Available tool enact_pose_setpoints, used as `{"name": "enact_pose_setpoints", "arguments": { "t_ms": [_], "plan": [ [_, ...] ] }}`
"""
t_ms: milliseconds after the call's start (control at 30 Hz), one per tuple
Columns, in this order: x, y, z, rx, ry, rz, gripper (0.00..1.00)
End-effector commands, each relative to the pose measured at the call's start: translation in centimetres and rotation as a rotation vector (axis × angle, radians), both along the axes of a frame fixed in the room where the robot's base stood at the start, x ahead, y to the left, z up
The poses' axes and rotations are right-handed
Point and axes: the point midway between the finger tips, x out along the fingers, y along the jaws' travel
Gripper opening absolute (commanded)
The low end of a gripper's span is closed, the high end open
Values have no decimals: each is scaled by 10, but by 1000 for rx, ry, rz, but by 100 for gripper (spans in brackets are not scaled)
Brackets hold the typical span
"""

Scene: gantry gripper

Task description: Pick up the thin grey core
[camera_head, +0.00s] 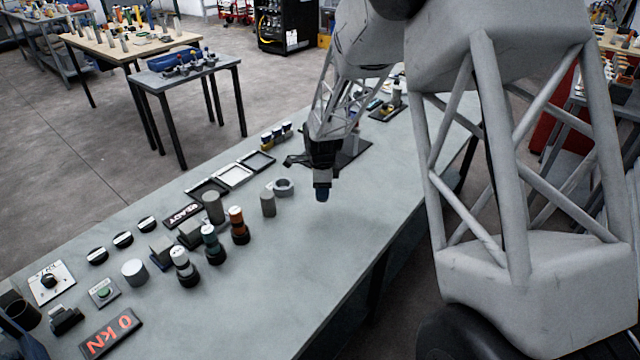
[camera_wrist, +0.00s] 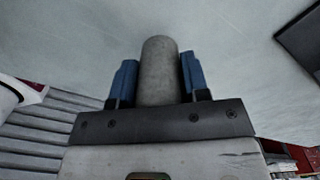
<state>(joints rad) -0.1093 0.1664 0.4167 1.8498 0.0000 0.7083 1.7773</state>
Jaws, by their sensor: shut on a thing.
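My gripper (camera_head: 322,195) hangs over the table near its middle, with blue fingers pointing down. In the wrist view, my gripper (camera_wrist: 158,80) is shut on a thin grey core (camera_wrist: 158,72), a plain round cylinder with a rounded-looking end between the two blue fingers. In the head view the held core is hidden by the fingers and cannot be made out. Another grey cylinder (camera_head: 268,204) stands upright on the table to the left of my gripper, apart from it. A thicker grey cylinder (camera_head: 212,207) stands farther left.
A grey ring (camera_head: 284,187) lies left of my gripper. Black and white trays (camera_head: 233,175) lie along the back edge. Several capped cylinders, such as an orange-topped one (camera_head: 239,226), stand to the left. The table's right front is clear.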

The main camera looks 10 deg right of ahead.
Motion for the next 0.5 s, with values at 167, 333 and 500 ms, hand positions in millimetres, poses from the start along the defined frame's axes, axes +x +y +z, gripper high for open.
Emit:
{"name": "enact_pose_setpoints", "arguments": {
  "t_ms": [167, 333, 500],
  "plan": [
    [-6, -1, 0, 0, 0, 0, 11],
    [-7, -1, 0, 0, 0, 0, 11],
    [-6, -1, 0, 0, 0, 0, 11]
  ]
}}
